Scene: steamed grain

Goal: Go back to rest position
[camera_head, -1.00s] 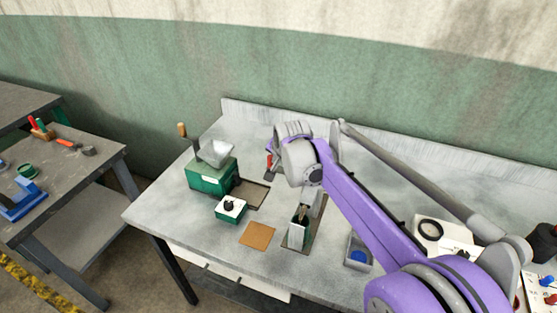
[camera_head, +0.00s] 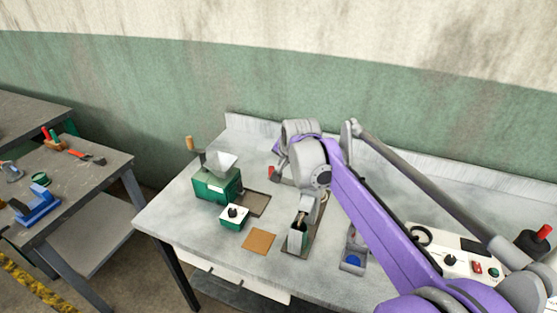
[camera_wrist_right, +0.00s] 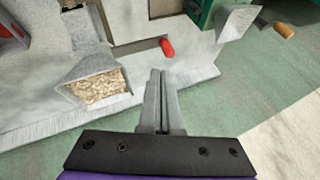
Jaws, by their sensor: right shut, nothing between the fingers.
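My right arm, purple with grey joints, reaches in from the lower right in the head view. Its grey wrist (camera_head: 312,165) is above the back of the grey workbench (camera_head: 190,235). The fingertips are hidden in that view. In the right wrist view my right gripper (camera_wrist_right: 160,75) is shut and empty, its two grey fingers together. The tips are close to a red cylinder (camera_wrist_right: 167,48) in the picture; I cannot tell the gap. A grey open container of grain (camera_wrist_right: 100,88) is left of the fingers. My left gripper is not in view.
A green machine (camera_head: 212,188) with a metal hopper and wooden handle stands at left on the bench. A white-topped green switch box (camera_head: 234,218), brown square (camera_head: 259,242) and control panel (camera_head: 468,262) are also there. A tool table (camera_head: 95,190) stands farther left.

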